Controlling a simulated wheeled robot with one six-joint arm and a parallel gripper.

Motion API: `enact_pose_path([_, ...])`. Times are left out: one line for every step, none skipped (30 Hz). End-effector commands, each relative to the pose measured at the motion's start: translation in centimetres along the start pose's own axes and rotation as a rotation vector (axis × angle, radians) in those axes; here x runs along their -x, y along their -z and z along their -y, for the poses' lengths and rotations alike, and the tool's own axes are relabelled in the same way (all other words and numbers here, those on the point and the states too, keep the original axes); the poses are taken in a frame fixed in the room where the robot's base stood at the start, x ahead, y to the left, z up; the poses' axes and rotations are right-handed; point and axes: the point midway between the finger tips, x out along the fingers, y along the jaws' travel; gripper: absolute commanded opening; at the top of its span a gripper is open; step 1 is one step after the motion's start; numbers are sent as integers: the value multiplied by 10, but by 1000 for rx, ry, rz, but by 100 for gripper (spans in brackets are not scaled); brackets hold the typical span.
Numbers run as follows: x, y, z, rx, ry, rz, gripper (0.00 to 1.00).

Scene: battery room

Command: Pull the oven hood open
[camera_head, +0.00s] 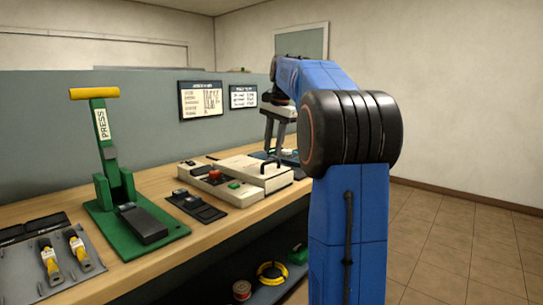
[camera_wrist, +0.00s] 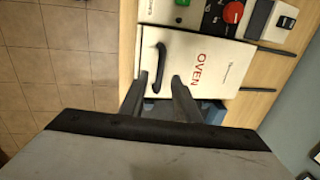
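The oven is a low cream box on the workbench, and its hood (camera_head: 246,167) looks down flat. In the wrist view the hood (camera_wrist: 215,72) carries red OVEN lettering. A black bar handle (camera_wrist: 161,55) is fixed near its left edge; it also shows in the head view (camera_head: 277,180). My gripper (camera_head: 273,152) points down over the handle side of the oven. In the wrist view its fingers (camera_wrist: 160,76) are apart, one on each side of the handle's lower end, with visible gaps. Whether they are level with the handle is unclear.
The oven's control part has a red knob (camera_wrist: 233,12) and a green button (camera_wrist: 183,3). A green press (camera_head: 137,215) and a grey tool tray (camera_head: 85,275) stand farther left on the bench. A grey partition (camera_head: 150,130) runs behind. Tiled floor (camera_head: 450,250) is clear at right.

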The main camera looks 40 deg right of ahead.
Motion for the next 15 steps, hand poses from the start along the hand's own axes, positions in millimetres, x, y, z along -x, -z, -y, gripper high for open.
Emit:
enact_pose_path([-8,-1,-1,0,-2,2,29])
enact_pose_path([-12,-1,0,0,-1,1,29])
enact_pose_path([-17,-1,0,0,-2,2,29])
enact_pose_path([-21,-1,0,0,-2,2,29])
enact_pose_path([-24,-1,0,1,-2,2,29])
enact_pose_path([-27,0,0,1,-1,1,29])
enact_pose_path([-30,0,0,1,-1,1,29])
enact_pose_path([-32,-1,0,1,-1,1,29])
enact_pose_path([-34,-1,0,1,-1,1,29])
enact_pose_path([-35,-1,0,1,-1,1,29])
enact_pose_path([-36,-1,0,1,-1,1,29])
enact_pose_path([-37,0,0,1,-1,1,29])
enact_pose_path([-37,0,0,1,0,0,29])
enact_pose_path([-37,0,0,1,0,0,29])
enact_pose_path([-38,0,0,1,0,0,29])
